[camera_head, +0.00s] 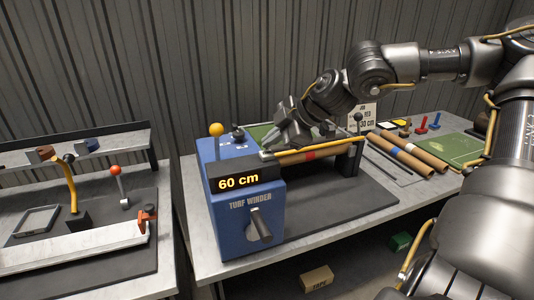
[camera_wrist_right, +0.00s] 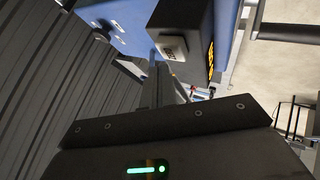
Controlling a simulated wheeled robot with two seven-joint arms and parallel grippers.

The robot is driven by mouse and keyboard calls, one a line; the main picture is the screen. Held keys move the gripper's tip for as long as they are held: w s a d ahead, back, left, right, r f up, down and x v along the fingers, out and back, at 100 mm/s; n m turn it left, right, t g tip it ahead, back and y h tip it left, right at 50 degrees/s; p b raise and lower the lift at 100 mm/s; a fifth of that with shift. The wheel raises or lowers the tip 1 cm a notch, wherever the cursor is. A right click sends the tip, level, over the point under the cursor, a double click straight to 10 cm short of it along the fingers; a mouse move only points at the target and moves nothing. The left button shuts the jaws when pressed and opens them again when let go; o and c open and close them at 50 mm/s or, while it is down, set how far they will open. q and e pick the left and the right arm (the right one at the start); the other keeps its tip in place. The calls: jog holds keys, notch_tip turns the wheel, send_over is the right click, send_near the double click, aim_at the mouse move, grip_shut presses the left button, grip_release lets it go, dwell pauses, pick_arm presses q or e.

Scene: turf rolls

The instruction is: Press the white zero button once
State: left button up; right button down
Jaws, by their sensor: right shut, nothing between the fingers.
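The blue turf winder (camera_head: 235,225) stands on the middle bench, and its black display box (camera_head: 246,178) reads "60 cm". The white button (camera_wrist_right: 172,47) shows in the right wrist view, set in the side of the black box, with dark lettering on its face. My right gripper (camera_head: 270,150) is shut and empty, just behind the display box in the head view. In the wrist view its dark fingers (camera_wrist_right: 158,85) point toward the area beside the button. I cannot tell whether they touch it. My left gripper is not in view.
Brown rolls (camera_head: 415,160) lie on the bench at right. A separate bench with a red-knobbed lever (camera_head: 115,170) is at left.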

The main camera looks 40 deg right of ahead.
aim_at(272, 154)
jog(key=shift+r, duration=0.15)
notch_tip(272, 154, up, 5)
jog(key=p, duration=0.3)
jog(key=shift+p, duration=0.35)
jog(key=shift+d+f, duration=0.1)
jog(key=shift+f, duration=0.1)
dwell(0.3)
